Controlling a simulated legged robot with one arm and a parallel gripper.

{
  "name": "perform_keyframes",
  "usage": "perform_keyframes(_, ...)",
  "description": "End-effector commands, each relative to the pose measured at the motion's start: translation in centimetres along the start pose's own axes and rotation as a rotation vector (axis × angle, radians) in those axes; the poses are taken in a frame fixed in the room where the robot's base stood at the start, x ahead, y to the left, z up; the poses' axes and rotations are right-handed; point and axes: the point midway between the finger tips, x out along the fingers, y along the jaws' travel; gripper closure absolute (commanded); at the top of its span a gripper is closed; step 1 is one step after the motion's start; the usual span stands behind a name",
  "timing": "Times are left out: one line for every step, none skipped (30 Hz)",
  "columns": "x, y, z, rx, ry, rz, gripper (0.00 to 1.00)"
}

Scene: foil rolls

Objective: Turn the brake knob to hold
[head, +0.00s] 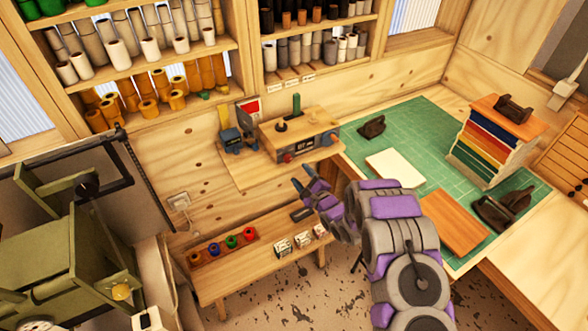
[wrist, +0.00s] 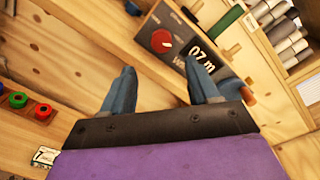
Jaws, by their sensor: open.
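The foil machine (head: 300,135) is a wooden box with a dark front panel on a shelf against the back wall. A red knob (wrist: 162,41) shows on that panel in the wrist view, left of a display reading "07 m". In the head view a small red knob (head: 287,158) sits at the panel's left end; I cannot tell if it is the brake knob. My gripper (wrist: 158,82) is open and empty, its two blue-grey fingers apart, with the red knob beyond and between them. In the head view my gripper (head: 308,180) is below and in front of the panel.
A low bench (head: 250,262) with colored spools and small labelled boxes stands below. A green cutting mat (head: 400,130) covers the table at right, with a color-card stack (head: 490,145). A green machine (head: 70,240) stands at left. Shelves of rolls line the wall.

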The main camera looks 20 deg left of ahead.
Motion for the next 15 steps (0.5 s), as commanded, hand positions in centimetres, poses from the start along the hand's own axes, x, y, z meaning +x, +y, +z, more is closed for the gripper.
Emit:
perform_keyframes(-0.9, -0.1, -0.1, 0.000, 0.004, 0.001, 0.40)
perform_keyframes(-1.3, -0.1, 0.0, -0.001, 0.002, -0.001, 0.40)
perform_keyframes(-1.9, -0.2, 0.1, -0.002, 0.000, -0.003, 0.40)
perform_keyframes(-2.4, -0.2, 0.1, -0.002, 0.000, -0.003, 0.40)
perform_keyframes(-2.9, -0.1, 0.0, -0.002, 0.002, -0.003, 0.40)
perform_keyframes(-3.6, -0.1, 0.0, -0.003, 0.004, -0.002, 0.40)
perform_keyframes(-4.0, -0.1, 0.0, -0.003, 0.004, -0.002, 0.40)
perform_keyframes(-4.5, 0.0, 0.1, -0.003, 0.003, -0.002, 0.40)
perform_keyframes(-5.2, 0.0, 0.1, -0.004, 0.003, -0.002, 0.40)
perform_keyframes(-5.8, 0.0, 0.0, -0.004, 0.003, -0.003, 0.40)
perform_keyframes(-6.3, 0.0, 0.0, -0.003, 0.004, -0.003, 0.40)
perform_keyframes(-6.9, 0.1, 0.0, -0.002, 0.004, -0.002, 0.40)
perform_keyframes(-7.3, 0.0, 0.0, -0.002, 0.004, -0.002, 0.40)
perform_keyframes(-7.7, 0.0, 0.0, -0.004, 0.003, -0.002, 0.40)
perform_keyframes(-8.2, 0.0, -0.1, -0.005, 0.003, -0.003, 0.40)
